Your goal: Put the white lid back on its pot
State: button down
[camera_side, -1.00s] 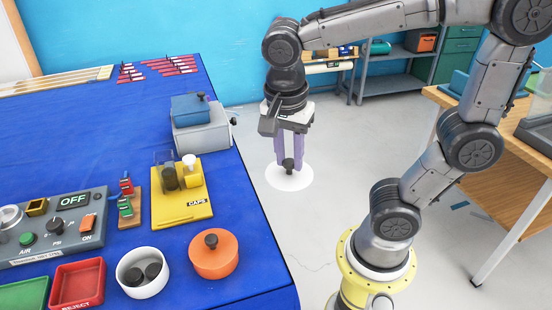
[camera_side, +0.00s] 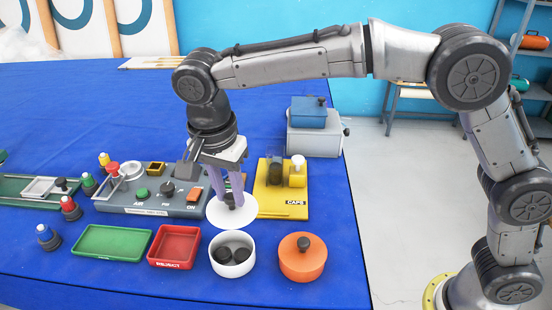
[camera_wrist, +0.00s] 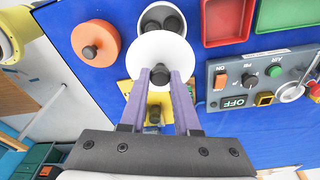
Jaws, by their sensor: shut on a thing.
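My gripper (camera_side: 228,190) is shut on the black knob of the white lid (camera_side: 222,215) and holds the lid level in the air. In the side view the lid appears just behind the open white pot (camera_side: 232,268), which holds black round pieces (camera_side: 240,254). In the wrist view the lid (camera_wrist: 150,52) covers the pot's near part, and the black pieces (camera_wrist: 173,25) show beyond its edge. The purple fingers (camera_wrist: 160,84) meet at the knob. The lid is apart from the pot; its exact height cannot be told.
An orange lidded pot (camera_side: 303,268) stands right of the white pot, and a red tray (camera_side: 173,263) and a green tray (camera_side: 114,258) stand left. Behind are the grey control panel (camera_side: 150,205) and the yellow caps stand (camera_side: 283,210).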

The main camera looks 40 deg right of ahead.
aim_at(227, 216)
jog(key=shift+s+a+f, duration=0.25)
jog(key=shift+a+f, duration=0.25)
jog(key=shift+f, duration=0.05)
jog(key=shift+s+a+f, duration=0.25)
jog(key=shift+a+f, duration=0.2)
jog(key=shift+f, duration=3.3)
jog(key=shift+c, duration=0.4)
grip_release()
jog(key=shift+r, duration=3.5)
